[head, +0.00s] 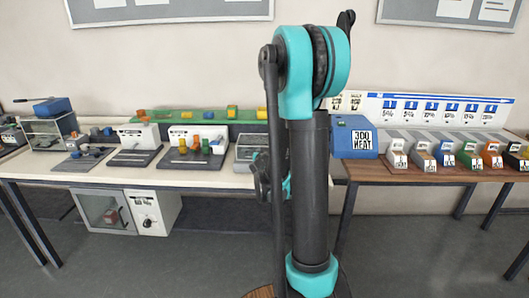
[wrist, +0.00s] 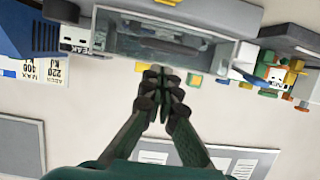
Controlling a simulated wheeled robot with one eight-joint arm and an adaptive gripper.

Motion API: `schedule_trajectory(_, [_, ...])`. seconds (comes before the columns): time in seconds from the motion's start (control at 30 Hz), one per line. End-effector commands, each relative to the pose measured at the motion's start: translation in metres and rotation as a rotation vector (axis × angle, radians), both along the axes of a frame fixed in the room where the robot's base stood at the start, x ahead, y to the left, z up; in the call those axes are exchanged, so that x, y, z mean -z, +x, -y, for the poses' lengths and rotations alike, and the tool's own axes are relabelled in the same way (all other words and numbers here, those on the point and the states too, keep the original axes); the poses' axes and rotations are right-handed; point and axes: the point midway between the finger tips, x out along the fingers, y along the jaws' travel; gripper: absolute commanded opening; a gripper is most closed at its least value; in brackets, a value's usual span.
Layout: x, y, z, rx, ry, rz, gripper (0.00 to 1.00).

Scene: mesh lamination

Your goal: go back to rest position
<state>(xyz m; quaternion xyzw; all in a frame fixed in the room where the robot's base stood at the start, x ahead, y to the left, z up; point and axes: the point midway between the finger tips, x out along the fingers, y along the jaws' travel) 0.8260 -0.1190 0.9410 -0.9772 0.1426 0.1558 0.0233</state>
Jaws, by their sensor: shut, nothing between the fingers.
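My gripper (wrist: 158,76) shows in the wrist view with its two dark fingers brought together at the tips, and nothing is held. It points toward the machines and the wall, which appear upside down there. In the head view my teal and black arm stands upright and folded in the middle of the picture. The gripper itself cannot be made out clearly in the head view, as the arm links hide that region.
A white table (head: 90,176) with several small machines is at left. A brown table (head: 420,174) at right holds a row of coloured blocks and a blue box (head: 352,137) marked 300 HEAT. A cabinet (head: 130,212) stands under the white table. The floor in front is clear.

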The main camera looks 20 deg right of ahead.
Motion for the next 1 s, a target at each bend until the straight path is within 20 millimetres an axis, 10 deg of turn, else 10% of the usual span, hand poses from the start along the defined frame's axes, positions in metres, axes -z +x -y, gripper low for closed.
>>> schedule_trajectory(0.67, [0.035, -0.065, -0.015, 0.012, 0.000, -0.037, 0.00])
schedule_trajectory(1.0, [0.061, -0.161, -0.012, 0.028, 0.029, -0.373, 0.00])
